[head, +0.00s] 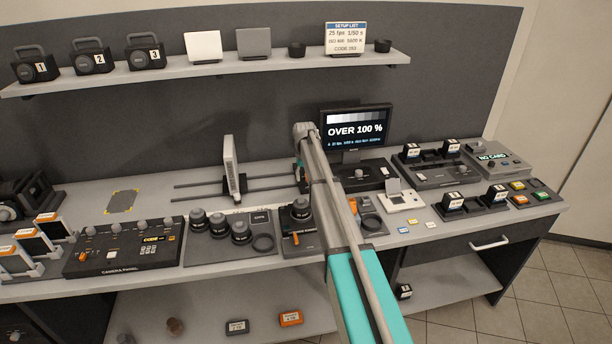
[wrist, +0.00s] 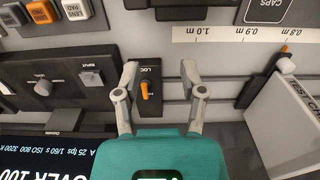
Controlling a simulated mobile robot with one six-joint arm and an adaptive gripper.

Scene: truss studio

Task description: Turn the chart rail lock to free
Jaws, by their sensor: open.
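In the wrist view the chart rail lock (wrist: 146,89) is an orange lever on a dark plate with small, partly readable lettering, at the end of the rail (wrist: 220,98). The lever lies nearly along the picture's vertical, slightly tilted; I cannot tell which marked position it is in. My gripper (wrist: 160,69) is open, its fingers apart on either side of the plate. The lever is between them, nearer the left finger, with no clear contact. The white chart (wrist: 284,128) stands on the rail at right; it also shows in the head view (head: 230,168). My arm hides the lock in the head view.
The monitor (head: 358,127) stands close to the right of my gripper, reading OVER 100 %. A dark control box (wrist: 62,82) is left of the lock in the wrist view. Lenses (head: 218,222) and panels crowd the bench front. A bare patch lies around the marked square (head: 121,201).

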